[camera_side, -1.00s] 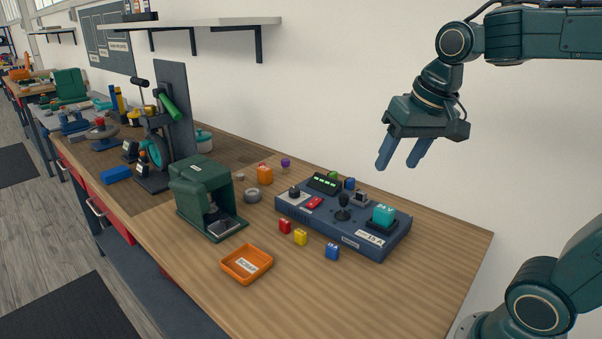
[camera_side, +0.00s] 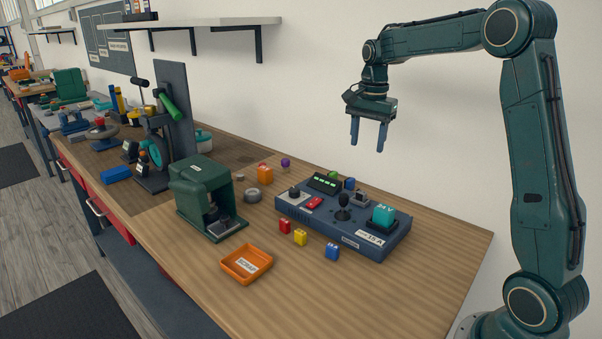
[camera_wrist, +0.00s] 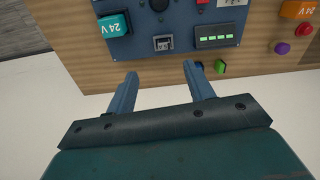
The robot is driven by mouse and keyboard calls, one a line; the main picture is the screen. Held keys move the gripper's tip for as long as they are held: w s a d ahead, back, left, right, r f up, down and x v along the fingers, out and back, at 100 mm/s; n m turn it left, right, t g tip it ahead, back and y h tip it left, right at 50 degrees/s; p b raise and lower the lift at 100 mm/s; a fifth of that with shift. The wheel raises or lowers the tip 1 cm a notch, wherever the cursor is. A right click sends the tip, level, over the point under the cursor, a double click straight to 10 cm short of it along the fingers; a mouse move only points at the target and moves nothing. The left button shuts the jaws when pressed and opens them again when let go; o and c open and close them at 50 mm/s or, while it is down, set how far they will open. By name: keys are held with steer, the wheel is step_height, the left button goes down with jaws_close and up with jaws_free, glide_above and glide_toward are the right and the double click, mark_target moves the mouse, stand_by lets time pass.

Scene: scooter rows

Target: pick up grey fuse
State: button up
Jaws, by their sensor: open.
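A small grey block that looks like the grey fuse (camera_side: 361,199) sits in a socket on the blue control panel (camera_side: 352,238), behind the black joystick. In the wrist view the grey fuse (camera_wrist: 163,43) shows between the teal 24 V block (camera_wrist: 115,26) and the green-lit display (camera_wrist: 216,37); its label is too small to read surely. My gripper (camera_side: 368,148) is open and empty, fingers pointing down, well above the back of the panel. In the wrist view the fingertips of my gripper (camera_wrist: 161,72) lie on either side of the fuse, short of it.
An orange tray (camera_side: 246,264) and a green press-like housing (camera_side: 208,195) stand left. The wall is close behind.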

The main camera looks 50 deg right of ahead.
steer(key=shift+w+d+f+m, duration=0.3)
steer(key=shift+d+f, duration=0.15)
steer(key=shift+d, duration=0.15)
steer(key=shift+w+d+f+m, duration=0.3)
steer(key=shift+d+f, duration=0.1)
steer(key=shift+d, duration=0.15)
steer(key=shift+f, duration=0.1)
glide_above(362, 191)
steer(key=shift+d+f, duration=0.1)
steer(key=shift+f, duration=4.1)
steer(key=shift+f, duration=2.6)
steer(key=c, duration=1)
